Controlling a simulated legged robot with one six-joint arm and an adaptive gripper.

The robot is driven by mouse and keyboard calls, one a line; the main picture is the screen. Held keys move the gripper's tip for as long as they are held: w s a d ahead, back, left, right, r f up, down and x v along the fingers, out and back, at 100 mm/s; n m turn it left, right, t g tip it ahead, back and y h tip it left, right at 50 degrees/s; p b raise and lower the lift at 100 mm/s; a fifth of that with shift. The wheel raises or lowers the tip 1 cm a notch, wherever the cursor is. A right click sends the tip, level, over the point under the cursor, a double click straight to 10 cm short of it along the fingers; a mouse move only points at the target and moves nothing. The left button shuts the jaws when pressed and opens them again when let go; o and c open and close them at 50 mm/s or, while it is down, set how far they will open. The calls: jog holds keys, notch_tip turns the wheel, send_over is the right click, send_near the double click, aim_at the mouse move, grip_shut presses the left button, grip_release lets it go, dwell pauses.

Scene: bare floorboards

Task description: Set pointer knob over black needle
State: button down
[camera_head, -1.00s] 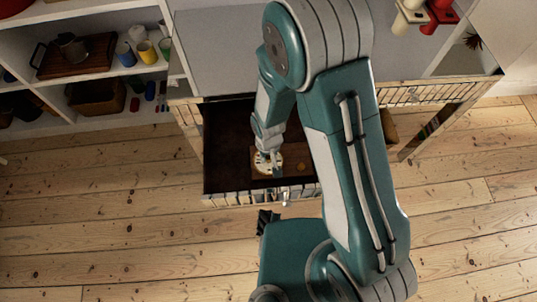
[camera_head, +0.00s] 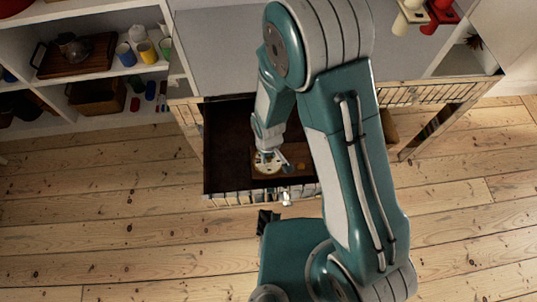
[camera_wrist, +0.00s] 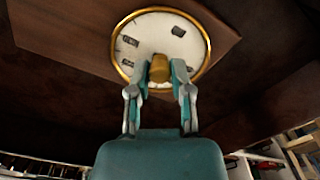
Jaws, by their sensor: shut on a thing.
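A round cream dial with a gold rim (camera_wrist: 187,30) is set on a brown wooden board (camera_wrist: 75,38). The dial also shows in the head view (camera_head: 265,168), inside an open dark drawer. My gripper (camera_wrist: 160,72) is shut on the gold-brown pointer knob (camera_wrist: 159,67) at the dial's lower middle in the wrist view. Several dark marks lie on the dial face, one of them near the upper right (camera_wrist: 178,31). I cannot tell which one is the black needle. The knob's pointing direction is partly hidden by my fingers.
The dark drawer (camera_head: 225,135) has walls around the board, with a patterned front edge (camera_head: 240,199). A white shelf (camera_head: 100,122) with cups and boxes stands at the left. Bare floorboards (camera_head: 110,230) lie in front.

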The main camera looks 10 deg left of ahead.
jog(key=shift+s, duration=0.1)
jog(key=c, duration=0.8)
grip_release()
jog(key=shift+o, duration=1.3)
jog(key=shift+a+f, duration=0.1)
jog(key=shift+a, duration=0.1)
jog(key=shift+d, duration=0.1)
jog(key=shift+r, duration=0.3)
notch_tip(320, 180, up, 11)
jog(key=shift+r, duration=0.15)
